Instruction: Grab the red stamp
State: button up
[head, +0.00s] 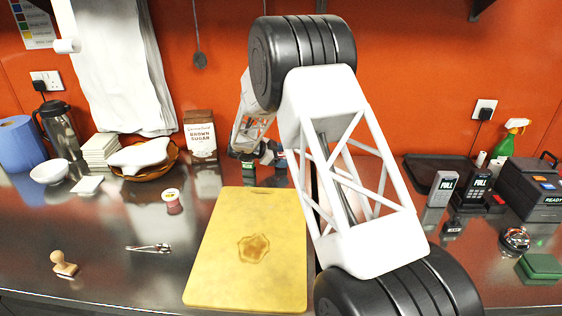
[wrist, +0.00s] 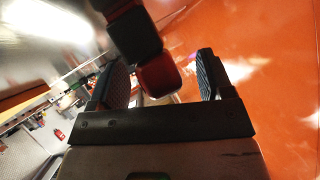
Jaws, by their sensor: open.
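In the wrist view, a black block with a red, rounded-square face (wrist: 158,76), probably the red stamp, shows between the two fingers of my gripper (wrist: 163,80). The fingers stand apart, with gaps visible on both sides of the red face. In the head view, my gripper (head: 265,161) is low near the back wall, behind the yellow board. A small red patch shows at its right finger, too small to identify. A wooden-handled stamp (head: 64,263) stands at the front left of the counter, far from my gripper.
The yellow cutting board (head: 212,285) lies in the middle. A brown sugar bag (head: 201,141) stands left of my gripper. A small red-labelled tub (head: 172,201) and metal tongs (head: 149,248) are on the left. Card terminals (head: 477,190) and a green box (head: 541,267) are on the right.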

aim_at(282, 153)
jog(key=c, duration=1.2)
jog(key=shift+r, duration=5)
jog(key=shift+d, duration=0.15)
